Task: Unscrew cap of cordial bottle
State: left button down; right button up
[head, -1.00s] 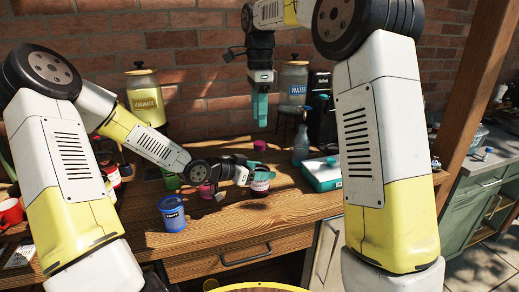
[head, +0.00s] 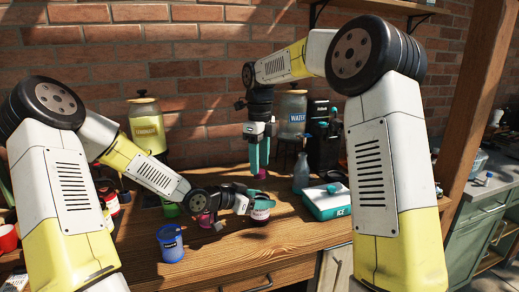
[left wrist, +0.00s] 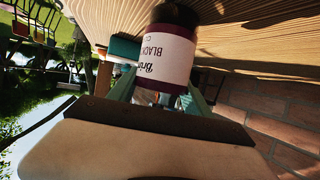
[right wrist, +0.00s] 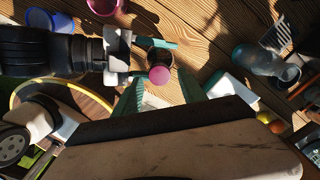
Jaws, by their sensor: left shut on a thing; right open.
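The cordial bottle (head: 261,214) is dark with a white label and stands upright above or on the table; I cannot tell if it touches. My left gripper (head: 252,201) is shut around it, and its fingers flank the bottle in the left wrist view, where the label (left wrist: 165,55) fills the middle.
A blue cup (head: 171,245) and a pink cup (head: 205,218) stand left of the bottle. A teal and white ice box (head: 328,205) and a spray bottle (head: 301,174) stand to the right. Lemonade (head: 147,128) and water (head: 291,118) dispensers are behind.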

jog(key=shift+f, duration=1.05)
